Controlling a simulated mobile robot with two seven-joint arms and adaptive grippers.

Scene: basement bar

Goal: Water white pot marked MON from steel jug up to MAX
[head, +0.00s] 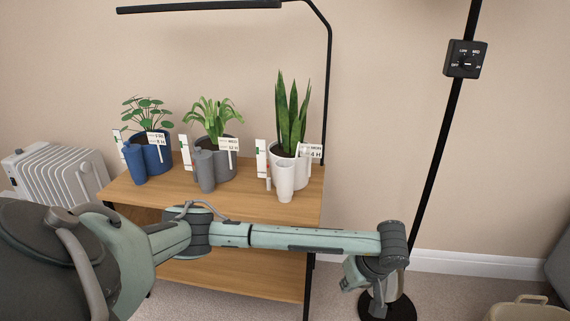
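The white pot (302,174) with a tall snake plant stands at the right end of the wooden shelf top. Its tag (311,151) is too small to read surely. A white cup-shaped part (285,183) is at its front and a white gauge strip with a green mark (262,158) at its left. My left arm crosses in front of the shelf. My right gripper is out of view.
A blue pot (156,157) and a grey pot (226,165) stand left on the shelf top (240,203). A black pole with a control box (466,59) rises at right. A white radiator (62,178) stands left, a beige container (525,312) at lower right.

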